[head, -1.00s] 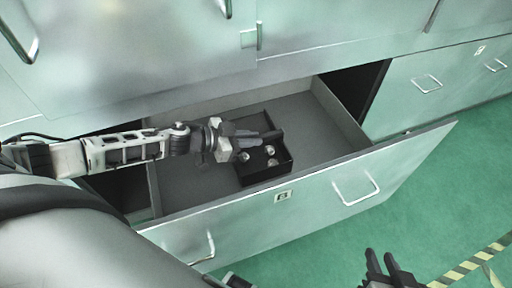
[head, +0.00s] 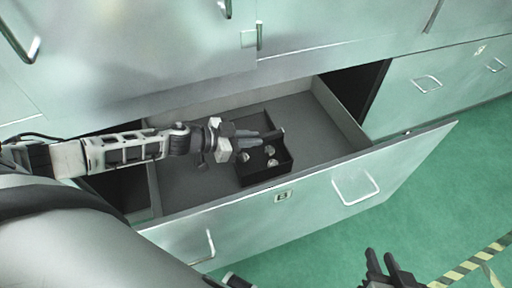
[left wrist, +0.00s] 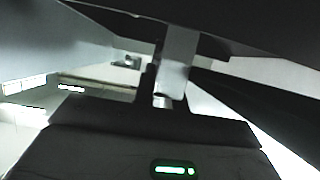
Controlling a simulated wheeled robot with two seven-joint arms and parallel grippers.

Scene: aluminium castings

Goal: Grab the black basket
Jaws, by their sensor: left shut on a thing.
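The black basket (head: 268,177) sits inside the open drawer, with several small shiny metal parts in it. My left gripper (head: 272,135) comes in from the left and is shut on the basket at its back rim; the fingers hide part of that rim. In the left wrist view a dark surface fills the top, close to the gripper, and the exact contact is hard to see. My right gripper (head: 383,262) is at the lower right, outside the drawer, open and empty.
The drawer (head: 320,125) is pulled out; its grey floor is clear to the right of the basket. Its green front panel (head: 310,198) with handles stands between the basket and the green floor (head: 440,190). Closed cabinet fronts rise behind.

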